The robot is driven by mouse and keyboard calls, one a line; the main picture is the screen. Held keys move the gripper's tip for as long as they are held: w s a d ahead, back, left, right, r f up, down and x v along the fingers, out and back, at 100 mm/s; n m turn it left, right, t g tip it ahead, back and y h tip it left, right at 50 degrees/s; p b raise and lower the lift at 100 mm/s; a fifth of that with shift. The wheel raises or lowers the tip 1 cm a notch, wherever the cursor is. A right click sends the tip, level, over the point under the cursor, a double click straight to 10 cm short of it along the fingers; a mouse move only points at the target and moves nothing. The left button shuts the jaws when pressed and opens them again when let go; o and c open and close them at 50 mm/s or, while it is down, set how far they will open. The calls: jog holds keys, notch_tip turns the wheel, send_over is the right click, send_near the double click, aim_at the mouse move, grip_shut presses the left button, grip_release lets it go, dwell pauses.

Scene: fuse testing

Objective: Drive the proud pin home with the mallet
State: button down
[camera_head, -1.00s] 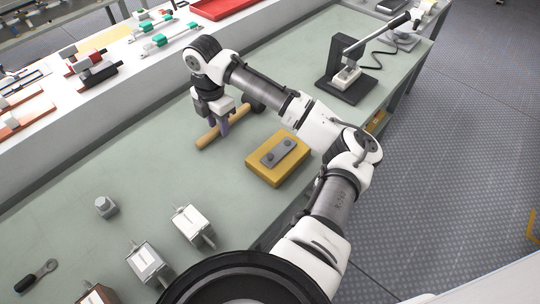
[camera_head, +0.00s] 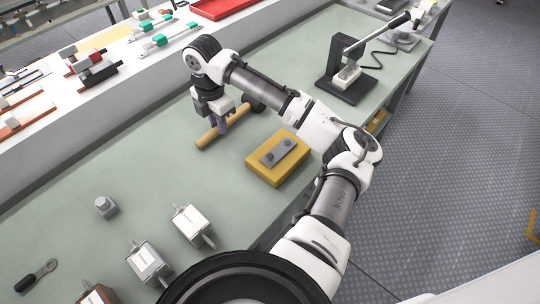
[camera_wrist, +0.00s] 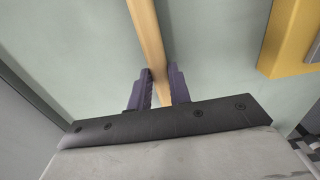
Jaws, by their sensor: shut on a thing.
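The mallet has a light wooden handle (camera_head: 207,138) and a dark head (camera_head: 256,104), partly hidden behind my arm. My gripper (camera_head: 221,124) is shut around the handle, between its free end and the head. In the wrist view the handle (camera_wrist: 147,32) runs between the purple fingers of my gripper (camera_wrist: 160,90). A yellow block (camera_head: 264,173) lies to the right of the mallet. It carries a grey plate (camera_head: 277,153) with two dark round pins on top. I cannot tell from here which pin stands proud.
A black lever press (camera_head: 348,80) stands at the back right. White fuse-like boxes (camera_head: 188,224), a small grey block (camera_head: 106,206) and a dark-handled tool (camera_head: 36,276) lie at front left. A raised white shelf (camera_head: 130,87) edges the bench. The green bench (camera_head: 115,160) is clear left of the mallet.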

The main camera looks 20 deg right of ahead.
jog(key=shift+r+p, duration=2.5)
jog(key=shift+r, duration=0.6)
jog(key=shift+f, duration=0.1)
